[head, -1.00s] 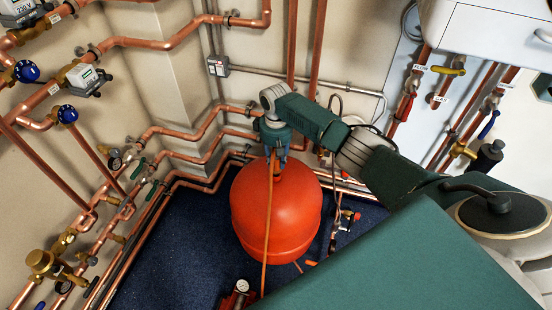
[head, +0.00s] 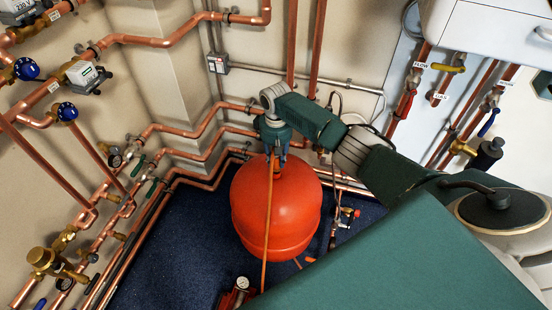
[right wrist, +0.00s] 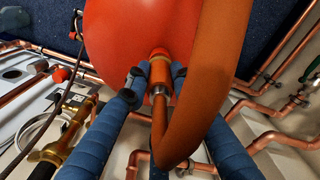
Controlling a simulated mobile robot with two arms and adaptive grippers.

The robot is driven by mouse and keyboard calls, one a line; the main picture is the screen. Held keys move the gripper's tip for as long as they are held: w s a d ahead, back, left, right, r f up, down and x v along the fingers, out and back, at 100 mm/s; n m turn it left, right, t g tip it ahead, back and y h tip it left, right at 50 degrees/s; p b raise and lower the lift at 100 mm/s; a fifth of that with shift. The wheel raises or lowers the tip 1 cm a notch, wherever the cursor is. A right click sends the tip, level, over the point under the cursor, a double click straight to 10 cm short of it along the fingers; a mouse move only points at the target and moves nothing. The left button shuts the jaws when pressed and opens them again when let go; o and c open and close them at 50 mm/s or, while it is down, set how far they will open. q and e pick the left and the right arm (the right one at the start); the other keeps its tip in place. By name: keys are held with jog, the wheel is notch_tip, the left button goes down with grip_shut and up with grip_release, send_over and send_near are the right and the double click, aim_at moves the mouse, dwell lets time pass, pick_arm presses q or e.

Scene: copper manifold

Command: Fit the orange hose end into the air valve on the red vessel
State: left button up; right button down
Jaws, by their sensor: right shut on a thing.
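The red vessel (head: 285,215) stands on the dark blue floor in the head view and fills the top of the right wrist view (right wrist: 115,35). My right gripper (head: 273,150) is over the vessel's top. In the right wrist view my right gripper (right wrist: 156,74) is shut on the end of the orange hose (right wrist: 212,65). A small brass-coloured collar, apparently the air valve (right wrist: 158,53), shows between the fingertips against the vessel. The hose end is in line with it; I cannot tell whether it is inside. The hose (head: 267,215) hangs down the vessel's front. My left gripper is not in view.
Copper pipes (head: 190,155) run along the walls behind and left of the vessel. A red pump with a gauge (head: 240,287) stands at the front. A small valve assembly (head: 347,214) is right of the vessel. Blue floor (head: 185,240) left of the vessel is clear.

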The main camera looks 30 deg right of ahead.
jog(key=shift+f+b, duration=0.55)
jog(key=shift+f, duration=0.2)
dwell(0.3)
jog(key=c, duration=1.4)
grip_release()
notch_tip(320, 180, up, 12)
jog(key=shift+r, duration=0.1)
